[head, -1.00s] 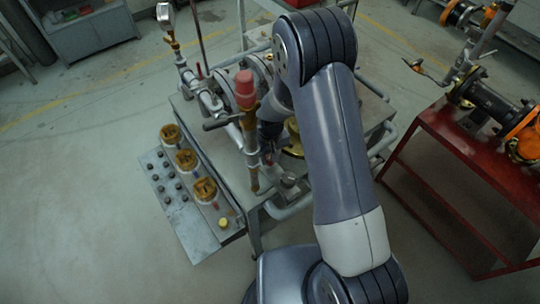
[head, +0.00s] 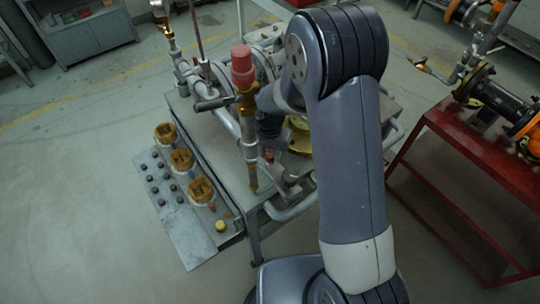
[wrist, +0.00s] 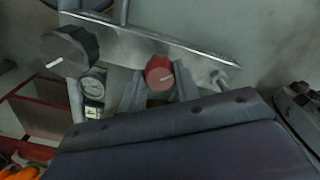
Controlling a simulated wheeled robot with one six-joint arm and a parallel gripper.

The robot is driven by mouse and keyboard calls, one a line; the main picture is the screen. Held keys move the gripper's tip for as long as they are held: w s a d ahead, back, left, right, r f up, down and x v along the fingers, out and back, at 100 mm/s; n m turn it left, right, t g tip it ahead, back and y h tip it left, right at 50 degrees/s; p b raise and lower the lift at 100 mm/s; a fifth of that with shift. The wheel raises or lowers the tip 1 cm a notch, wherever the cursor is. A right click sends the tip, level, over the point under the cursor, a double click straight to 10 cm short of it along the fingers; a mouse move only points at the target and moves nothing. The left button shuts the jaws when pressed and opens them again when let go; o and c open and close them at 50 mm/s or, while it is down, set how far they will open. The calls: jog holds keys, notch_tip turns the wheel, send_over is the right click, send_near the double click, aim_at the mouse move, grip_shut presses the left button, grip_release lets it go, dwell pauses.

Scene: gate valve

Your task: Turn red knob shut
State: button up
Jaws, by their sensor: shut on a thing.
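In the head view my arm reaches down to the cart, and my gripper there is mostly hidden behind the arm and pipework.
A black knob (wrist: 70,50) and a round gauge (wrist: 93,85) are left of the red knob. A red-capped upright pipe (head: 243,66) stands close left of my arm. A red bench (head: 455,140) stands to the right. Open floor (head: 80,200) lies left.

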jog(key=m+b, duration=0.2)
jog(key=m, duration=0.2)
jog(key=shift+m+b, duration=0.6)
jog(key=shift+m, duration=1.6)
jog(key=o, duration=1)
jog(key=shift+c, duration=0.2)
